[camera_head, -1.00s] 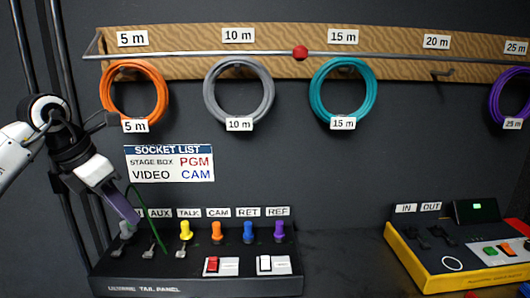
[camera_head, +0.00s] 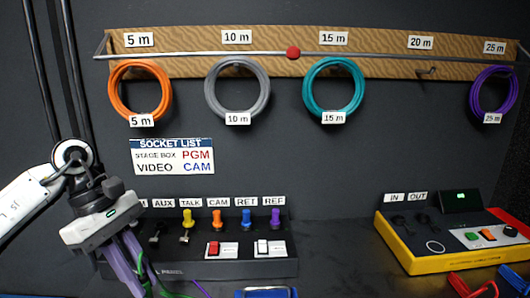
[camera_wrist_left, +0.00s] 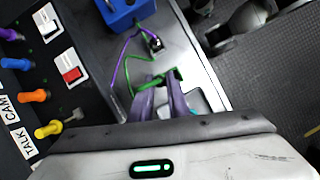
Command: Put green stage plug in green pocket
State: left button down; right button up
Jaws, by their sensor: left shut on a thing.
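My left gripper (camera_head: 148,282) points down in front of the socket panel's left end, its purple fingers closed on the green plug. In the left wrist view the fingers (camera_wrist_left: 160,95) are shut around the green plug (camera_wrist_left: 171,76), whose body is partly hidden between them. A green cable (camera_wrist_left: 131,54) runs from beside the plug toward a blue box; a green line also shows by the fingers in the head view (camera_head: 143,270). I cannot make out a green pocket for certain. My right gripper is not in view.
The socket panel (camera_head: 230,268) has yellow, orange, blue and purple plugs. A blue box (camera_head: 265,293) lies at the front edge and shows in the wrist view (camera_wrist_left: 122,12). A yellow-sided console (camera_head: 440,264) stands right, with red objects (camera_head: 461,284) before it. Bare counter (camera_head: 345,265) lies between.

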pick_arm(q)
jog(key=s+f+m+g+y, duration=0.1)
jog(key=s+m, duration=0.3)
jog(key=s+d+f+m+g+y, duration=0.1)
jog(key=s+f+m, duration=0.1)
jog(key=s+m, duration=0.2)
jog(key=s+d+f+m+g+y, duration=0.1)
jog(key=s+f+m+y, duration=0.1)
jog(key=m, duration=0.3)
jog(key=shift+s+d+f+m, duration=0.15)
jog(key=shift+s+m, duration=0.15)
jog(key=shift+s, duration=0.6)
jog(key=shift+s+m+y, duration=0.25)
jog(key=shift+m+y, duration=0.05)
jog(key=shift+m, duration=0.2)
